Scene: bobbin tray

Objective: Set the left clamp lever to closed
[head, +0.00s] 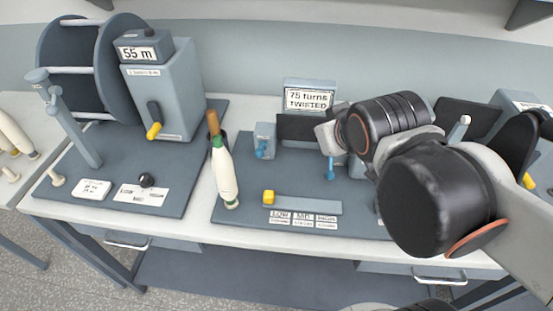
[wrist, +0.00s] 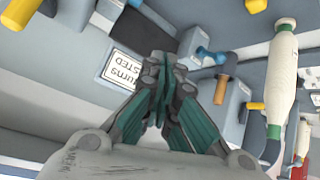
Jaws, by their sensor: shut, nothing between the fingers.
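The left clamp is a small grey-blue block (head: 266,132) left of the dark panel under the "75 turns TWISTED" sign. Its blue lever (head: 262,150) is on its front, and its exact setting is too small to tell. A blue lever with a rounded tip (wrist: 207,54) shows right of my fingers in the wrist view and appears to be the same one. My gripper (wrist: 160,88) is shut and empty, apart from the lever. In the head view my wrist hides most of the gripper, which is to the right of the left clamp. Another blue lever (head: 331,169) hangs below it.
A yellow knob (head: 268,197) sits on a grey bar in front. The sign (head: 309,98) stands behind. A reel machine with a yellow-handled crank (head: 153,130) fills the left.

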